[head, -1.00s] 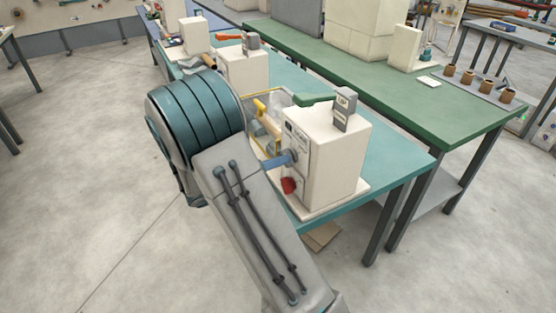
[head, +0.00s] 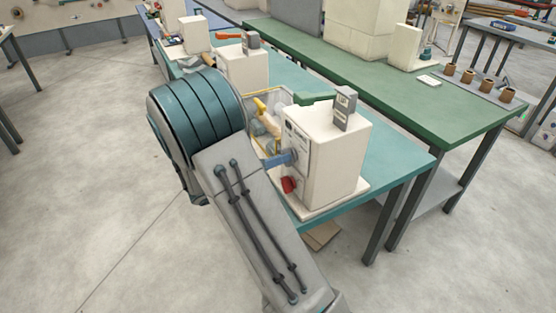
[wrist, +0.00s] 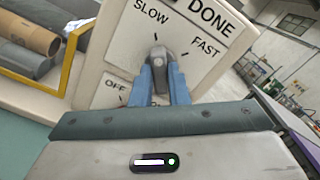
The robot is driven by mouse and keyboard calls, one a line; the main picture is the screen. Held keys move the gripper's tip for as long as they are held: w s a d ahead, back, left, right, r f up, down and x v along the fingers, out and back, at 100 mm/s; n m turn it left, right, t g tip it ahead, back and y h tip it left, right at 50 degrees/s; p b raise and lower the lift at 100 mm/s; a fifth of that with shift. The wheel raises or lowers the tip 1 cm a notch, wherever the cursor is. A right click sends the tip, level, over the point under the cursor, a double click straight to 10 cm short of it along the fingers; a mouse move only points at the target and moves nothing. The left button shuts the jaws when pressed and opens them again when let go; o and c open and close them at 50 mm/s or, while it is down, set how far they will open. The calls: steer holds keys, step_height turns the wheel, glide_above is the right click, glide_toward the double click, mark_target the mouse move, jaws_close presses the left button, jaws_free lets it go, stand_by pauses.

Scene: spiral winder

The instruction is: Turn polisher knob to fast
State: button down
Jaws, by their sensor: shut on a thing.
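The polisher is a white box (head: 340,150) with a grey block on top, standing on the teal bench. Its front plate (wrist: 215,65) shows in the wrist view with the words OFF, SLOW, FAST and DONE. The grey knob (wrist: 160,62) is on this plate, its end near the short mark below SLOW; FAST is to its right. My gripper (wrist: 164,80) has its two blue fingers on either side of the knob and is shut on it. In the head view, my gripper (head: 283,158) reaches the box's front face; the knob is mostly hidden there.
A red button (head: 289,185) sits low on the box's front, just below my fingers. A yellow-framed tray (head: 262,100) with rolls stands beside the box. The teal bench (head: 393,165) is clear to the right. A green bench (head: 440,115) stands behind.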

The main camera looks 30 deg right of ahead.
steer(key=shift+f+m+b, duration=0.1)
steer(key=shift+m+b, duration=3.3)
steer(key=shift+m, duration=4.1)
steer(key=c, duration=1.4)
jaws_free()
steer(key=shift+a, duration=0.15)
steer(key=a, duration=1.3)
steer(key=shift+s+a, duration=0.25)
steer(key=shift+a, duration=0.1)
